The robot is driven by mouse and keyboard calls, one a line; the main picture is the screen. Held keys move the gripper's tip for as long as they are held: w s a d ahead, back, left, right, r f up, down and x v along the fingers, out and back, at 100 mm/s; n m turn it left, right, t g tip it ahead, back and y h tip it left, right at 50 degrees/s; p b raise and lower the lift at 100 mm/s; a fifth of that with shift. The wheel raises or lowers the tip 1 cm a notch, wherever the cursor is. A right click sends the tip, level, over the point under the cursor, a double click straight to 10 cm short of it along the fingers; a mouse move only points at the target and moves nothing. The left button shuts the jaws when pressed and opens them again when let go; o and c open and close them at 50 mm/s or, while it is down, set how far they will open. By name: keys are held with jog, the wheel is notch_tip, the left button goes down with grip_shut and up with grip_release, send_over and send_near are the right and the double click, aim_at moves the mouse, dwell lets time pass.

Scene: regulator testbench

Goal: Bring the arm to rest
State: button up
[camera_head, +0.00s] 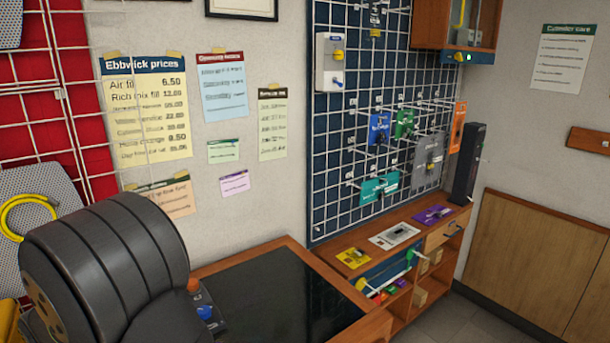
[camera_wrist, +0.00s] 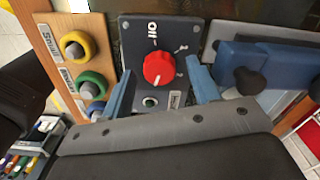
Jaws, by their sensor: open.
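In the wrist view my gripper (camera_wrist: 160,67) is open, its two blue fingers spread apart with nothing held between them. A red dial knob (camera_wrist: 158,68) on a dark panel (camera_wrist: 183,37) shows between and beyond the fingers. The panel is marked "Off" near its upper left. Whether either finger touches the panel is not clear. In the head view my gripper is not seen.
In the wrist view, yellow (camera_wrist: 76,46), green (camera_wrist: 91,83) and blue ringed fittings stand left of the dial, and a blue block (camera_wrist: 245,66) right. The head view shows a dark-topped bench (camera_head: 270,300), a grid board (camera_head: 345,205) and low shelves.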

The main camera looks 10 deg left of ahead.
notch_tip(320, 180, up, 18)
notch_tip(320, 180, down, 18)
jog(key=shift+r, duration=0.15)
jog(key=shift+f, duration=0.2)
jog(key=n, duration=1.3)
jog(key=shift+a+n, duration=0.1)
jog(key=shift+n, duration=2.3)
